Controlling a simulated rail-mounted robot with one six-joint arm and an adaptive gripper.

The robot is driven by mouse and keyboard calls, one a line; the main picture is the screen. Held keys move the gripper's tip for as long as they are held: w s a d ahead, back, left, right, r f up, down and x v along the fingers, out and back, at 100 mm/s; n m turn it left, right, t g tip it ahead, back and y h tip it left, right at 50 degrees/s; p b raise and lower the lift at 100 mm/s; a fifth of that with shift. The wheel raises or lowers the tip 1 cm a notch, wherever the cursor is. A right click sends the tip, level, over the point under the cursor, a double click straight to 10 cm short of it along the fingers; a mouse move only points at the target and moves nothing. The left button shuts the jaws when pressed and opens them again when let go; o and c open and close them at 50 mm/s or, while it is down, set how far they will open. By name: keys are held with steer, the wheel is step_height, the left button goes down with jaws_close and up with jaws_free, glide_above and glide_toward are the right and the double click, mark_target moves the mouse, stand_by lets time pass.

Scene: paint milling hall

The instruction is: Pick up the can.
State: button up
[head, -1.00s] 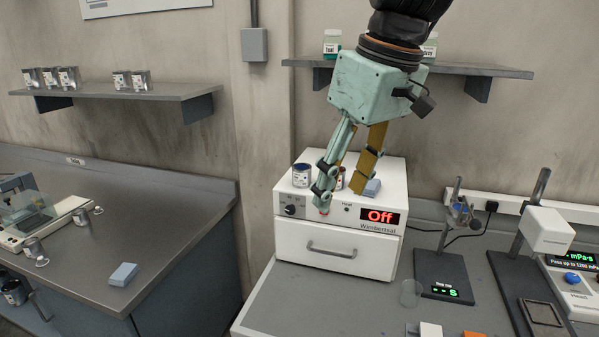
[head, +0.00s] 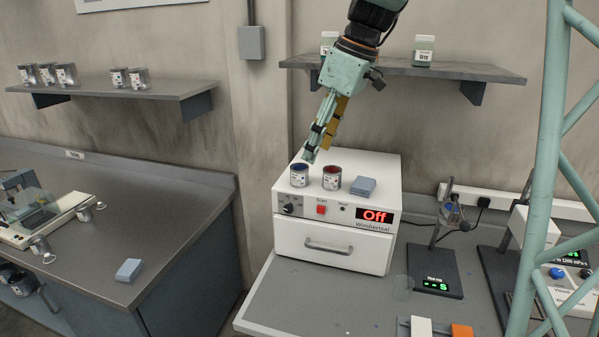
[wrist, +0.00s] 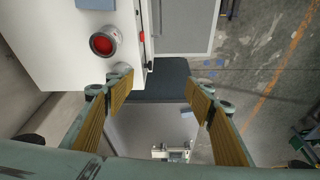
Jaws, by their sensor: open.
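Two small open cans stand upright on the white oven (head: 350,215). One holds blue paint (head: 299,175); the other, to its right, holds red paint (head: 331,178). The task does not say which can. My gripper (head: 318,147) is open and empty, its fingers pointing down and left above the back of the oven top, near the blue-paint can. In the wrist view my open fingers (wrist: 161,85) have nothing between them. The red-paint can (wrist: 103,43) lies beyond the left finger, at the upper left.
A blue-grey block (head: 363,187) lies right of the red-paint can. A shelf (head: 440,72) with jars is on the wall behind. More cans stand on the left shelf (head: 160,91). Instruments stand on the bench (head: 330,300) to the right.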

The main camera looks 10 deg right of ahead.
mark_target(300, 174)
steer(key=w+d+f+n+p, duration=0.1)
steer(key=w+p, duration=0.1)
steer(key=w, duration=0.4)
steer(key=w+d+f+n+y+p, duration=0.1)
steer(key=w+d+n, duration=0.1)
steer(key=w, duration=0.4)
steer(key=shift+w+f+p, duration=0.3)
steer(key=shift+p, duration=0.1)
steer(key=shift+f, duration=0.1)
steer(key=x, duration=0.8)
steer(key=shift+a+f, duration=0.1)
steer(key=shift+f, duration=0.15)
steer(key=shift+s+x, duration=0.15)
steer(key=shift+x, duration=1.1)
steer(key=shift+s+x, duration=0.1)
steer(key=shift+x, duration=1.15)
steer(key=shift+f, duration=0.1)
steer(key=shift+c, duration=0.7)
steer(key=c, duration=0.8)
